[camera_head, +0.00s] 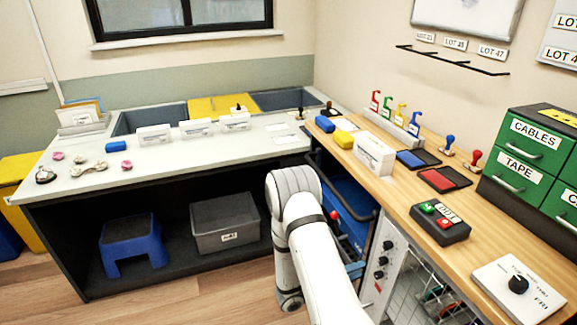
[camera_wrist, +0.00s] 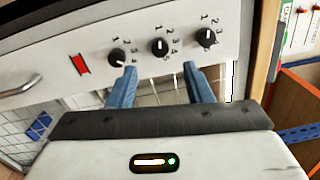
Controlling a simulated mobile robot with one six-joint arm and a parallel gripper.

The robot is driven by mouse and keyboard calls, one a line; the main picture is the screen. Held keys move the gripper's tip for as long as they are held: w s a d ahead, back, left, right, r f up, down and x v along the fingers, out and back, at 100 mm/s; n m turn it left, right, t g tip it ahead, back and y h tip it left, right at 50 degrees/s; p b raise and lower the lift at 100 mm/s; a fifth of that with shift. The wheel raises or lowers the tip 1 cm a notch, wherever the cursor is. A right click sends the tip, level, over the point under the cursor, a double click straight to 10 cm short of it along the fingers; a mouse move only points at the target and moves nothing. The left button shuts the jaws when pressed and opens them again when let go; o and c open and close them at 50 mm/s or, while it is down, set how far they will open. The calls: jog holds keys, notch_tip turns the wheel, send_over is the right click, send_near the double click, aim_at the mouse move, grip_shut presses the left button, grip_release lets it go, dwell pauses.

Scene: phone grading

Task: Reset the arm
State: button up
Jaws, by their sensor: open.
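My gripper (camera_wrist: 161,86) shows in the wrist view with two blue fingers spread apart and nothing between them. It points at a white panel (camera_wrist: 183,20) with several black knobs and a red switch. The fingertips lie just below the knobs in the picture; whether they touch the panel I cannot tell. In the head view my white arm rises from the bottom and bends over in front of the gap between the counters.
A grey-topped counter (camera_head: 90,195) stands at left, with a blue step stool (camera_head: 132,243) and a grey bin (camera_head: 224,224) beneath. A wooden counter (camera_head: 405,195) at right bears stamps, ink pads, a button box (camera_head: 440,222) and green drawers (camera_head: 530,150). Floor at lower left is clear.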

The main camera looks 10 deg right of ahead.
jog(key=s+a+r+m+g+y+p, duration=0.1)
jog(key=s+a+r+m+g+y, duration=0.1)
jog(key=s+r+m+g+y, duration=0.55)
jog(key=s+a+r+m+p, duration=0.1)
jog(key=s+r+m, duration=0.3)
jog(key=r+m, duration=0.7)
jog(key=s+a+r+m+t+y, duration=0.3)
jog(key=a+r+m+y, duration=0.2)
jog(key=a+m, duration=0.2)
jog(key=s+a+r+m+t+y+p, duration=0.1)
jog(key=s+a+r+m+t+y, duration=0.2)
jog(key=m, duration=0.7)
jog(key=a+r+t+y, duration=0.1)
jog(key=a+r+y, duration=0.1)
jog(key=a+r, duration=0.1)
jog(key=shift+s+a+r, duration=0.15)
jog(key=shift+s+a, duration=0.2)
jog(key=shift+a, duration=0.05)
jog(key=shift+m+y, duration=0.25)
jog(key=shift+c, duration=1.1)
jog(key=shift+d, duration=0.1)
